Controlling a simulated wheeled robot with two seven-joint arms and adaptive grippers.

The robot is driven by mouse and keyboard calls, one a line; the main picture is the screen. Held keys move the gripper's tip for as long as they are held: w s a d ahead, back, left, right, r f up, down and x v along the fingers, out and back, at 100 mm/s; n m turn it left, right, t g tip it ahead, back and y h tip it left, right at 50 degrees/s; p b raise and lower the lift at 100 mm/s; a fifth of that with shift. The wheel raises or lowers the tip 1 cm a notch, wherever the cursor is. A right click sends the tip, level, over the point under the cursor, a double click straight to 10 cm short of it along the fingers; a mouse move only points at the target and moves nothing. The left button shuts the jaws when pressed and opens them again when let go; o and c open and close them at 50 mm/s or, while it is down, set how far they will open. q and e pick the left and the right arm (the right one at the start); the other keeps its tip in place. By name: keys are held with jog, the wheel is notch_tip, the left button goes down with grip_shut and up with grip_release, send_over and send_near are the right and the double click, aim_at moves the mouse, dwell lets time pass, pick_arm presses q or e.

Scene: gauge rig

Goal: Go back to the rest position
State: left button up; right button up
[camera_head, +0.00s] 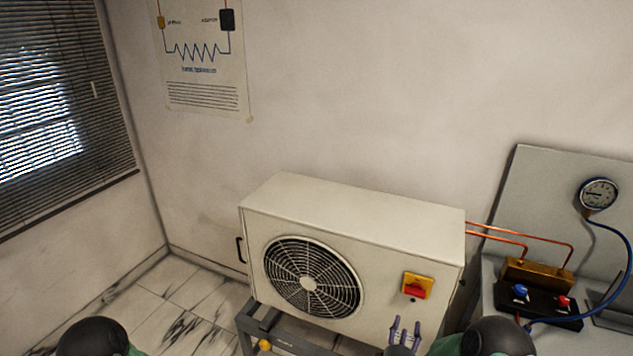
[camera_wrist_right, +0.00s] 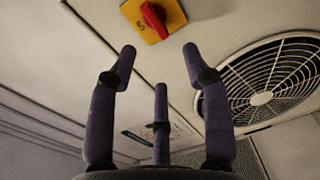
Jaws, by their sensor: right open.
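My right gripper (camera_head: 407,324) is at the bottom of the head view, in front of the lower right of the white fan unit (camera_head: 340,207). Its purple fingers are spread and nothing is between them; they also show in the right wrist view (camera_wrist_right: 159,52). The yellow plate with a red rotary switch (camera_head: 417,287) is on the unit's front, just above the fingertips in the head view. In the right wrist view the switch (camera_wrist_right: 153,17) is beyond the fingertips, apart from them. My left gripper is not in view; only a dark rounded part of my left arm shows.
The unit stands on a grey frame (camera_head: 262,328). Copper pipes (camera_head: 520,237) run right to a brass block (camera_head: 537,276) with blue and red knobs. A gauge (camera_head: 598,194) with a blue hose is on a grey panel. Floor at left is clear.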

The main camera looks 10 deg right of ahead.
jog(key=s+a+f+m+g+y, duration=0.35)
jog(key=a+f, duration=0.25)
jog(key=f, duration=0.2)
jog(key=s+a+f+m+g+y, duration=0.2)
jog(key=a+f+m+g+y, duration=0.1)
jog(key=a+f+y, duration=0.4)
jog(key=s+a+f+m+g+y, duration=0.1)
jog(key=s+a+f+m+g, duration=0.2)
jog(key=s, duration=0.6)
jog(key=s+a+f+m+g+y, duration=0.1)
jog(key=s+a+f+m+g, duration=0.3)
jog(key=s, duration=0.5)
jog(key=shift+s+a+f+g, duration=0.15)
jog(key=shift+a+g, duration=0.4)
jog(key=shift+a, duration=0.45)
jog(key=shift+m+y, duration=0.25)
